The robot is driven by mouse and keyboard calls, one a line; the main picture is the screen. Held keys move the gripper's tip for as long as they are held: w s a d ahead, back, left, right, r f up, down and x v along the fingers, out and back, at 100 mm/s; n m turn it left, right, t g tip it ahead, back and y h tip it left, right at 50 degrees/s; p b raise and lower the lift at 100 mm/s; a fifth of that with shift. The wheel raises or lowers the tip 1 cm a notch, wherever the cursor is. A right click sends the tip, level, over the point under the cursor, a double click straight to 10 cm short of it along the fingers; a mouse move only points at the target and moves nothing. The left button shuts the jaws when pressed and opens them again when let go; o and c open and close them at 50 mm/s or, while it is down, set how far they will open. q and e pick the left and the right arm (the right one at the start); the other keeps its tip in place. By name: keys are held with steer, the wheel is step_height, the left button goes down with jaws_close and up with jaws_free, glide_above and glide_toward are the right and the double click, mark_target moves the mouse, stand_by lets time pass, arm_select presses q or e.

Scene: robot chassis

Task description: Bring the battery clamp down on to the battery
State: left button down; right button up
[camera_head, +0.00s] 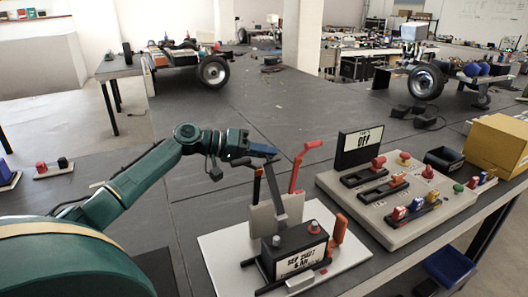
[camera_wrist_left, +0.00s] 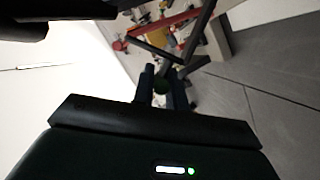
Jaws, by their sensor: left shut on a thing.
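The battery (camera_head: 297,252) is a black box with a white label, standing upright on a white board. A grey clamp bar (camera_head: 276,190) rises steeply from the battery and leans slightly left. It appears to be the battery clamp, raised rather than flat. My left gripper (camera_head: 264,155) comes in from the left above the battery and is shut at the bar's upper end; the exact contact is hard to see. In the left wrist view the gripper fingers (camera_wrist_left: 163,88) are dark, and what they hold is unclear. My right gripper is not in view.
The white board (camera_head: 225,262) also carries a red lever (camera_head: 297,172) behind the battery and an orange handle (camera_head: 338,232) at its right. A beige switch panel (camera_head: 400,200) and yellow box (camera_head: 497,145) stand right.

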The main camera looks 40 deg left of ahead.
arm_select(q)
steer(key=d, duration=0.1)
steer(key=s+d+r+p, duration=0.1)
steer(key=shift+s+d+r+m, duration=0.15)
steer(key=shift+d+r+m, duration=0.1)
steer(key=shift+d+m, duration=0.05)
steer(key=shift+d, duration=0.1)
steer(key=shift+y, duration=0.3)
steer(key=c, duration=1.4)
jaws_free()
